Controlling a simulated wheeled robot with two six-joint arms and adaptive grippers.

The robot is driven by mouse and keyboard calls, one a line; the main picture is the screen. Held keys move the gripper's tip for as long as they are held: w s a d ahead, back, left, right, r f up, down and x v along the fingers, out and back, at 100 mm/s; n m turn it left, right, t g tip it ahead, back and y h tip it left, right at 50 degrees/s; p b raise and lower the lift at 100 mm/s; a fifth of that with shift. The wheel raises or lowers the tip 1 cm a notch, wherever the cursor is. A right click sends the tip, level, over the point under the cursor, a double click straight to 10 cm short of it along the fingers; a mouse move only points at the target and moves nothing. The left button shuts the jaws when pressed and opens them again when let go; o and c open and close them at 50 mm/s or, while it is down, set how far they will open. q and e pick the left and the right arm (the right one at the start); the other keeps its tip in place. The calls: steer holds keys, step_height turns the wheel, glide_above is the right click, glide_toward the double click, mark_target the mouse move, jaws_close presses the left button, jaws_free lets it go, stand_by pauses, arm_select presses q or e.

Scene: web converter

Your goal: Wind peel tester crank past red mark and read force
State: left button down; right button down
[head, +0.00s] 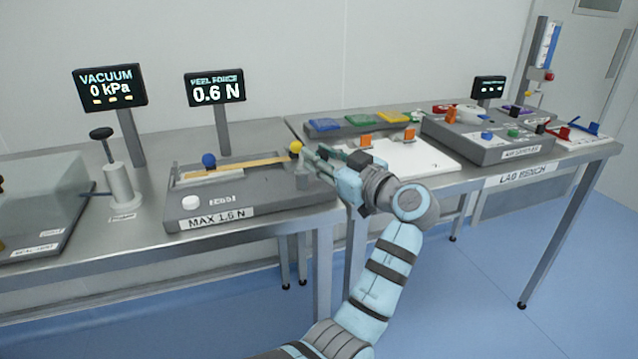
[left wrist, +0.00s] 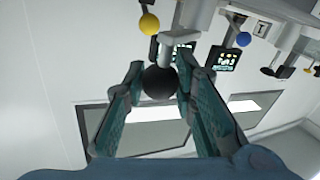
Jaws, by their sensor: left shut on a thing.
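The peel tester (head: 235,202) is a grey box marked MAX 1.6 N on the bench, with a blue ball (head: 208,160), a yellow ball (head: 296,148) and an orange-yellow strip (head: 250,163) on top. Its display (head: 214,88) reads 0.6 N. My left gripper (head: 316,160) is at the tester's right end, beside the crank post (head: 303,178). In the left wrist view its fingers (left wrist: 160,76) are shut on the black crank knob (left wrist: 160,84), joined to a pale arm (left wrist: 180,47). The head view hides the knob. I cannot make out a red mark. My right gripper is not in view.
A vacuum display (head: 109,86) reads 0 kPa behind a plunger stand (head: 120,185). A glass-topped unit (head: 40,195) stands at far left. The tester's front bench strip is bare.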

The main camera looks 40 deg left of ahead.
arm_select(q)
steer(key=shift+w+f+n+g+b, duration=0.2)
steer(key=shift+n+g+b, duration=0.15)
steer(key=shift+g, duration=0.25)
steer(key=shift+w+a+r+n+g+y+b, duration=0.15)
steer(key=shift+n+g+b, duration=0.3)
steer(key=shift+g, duration=0.25)
steer(key=shift+w+a+n+g+y+b, duration=0.15)
steer(key=shift+n+g+b, duration=0.3)
steer(key=shift+g, duration=0.55)
steer(key=c, duration=1.7)
jaws_free()
steer(key=o, duration=0.4)
steer(key=d, duration=1.2)
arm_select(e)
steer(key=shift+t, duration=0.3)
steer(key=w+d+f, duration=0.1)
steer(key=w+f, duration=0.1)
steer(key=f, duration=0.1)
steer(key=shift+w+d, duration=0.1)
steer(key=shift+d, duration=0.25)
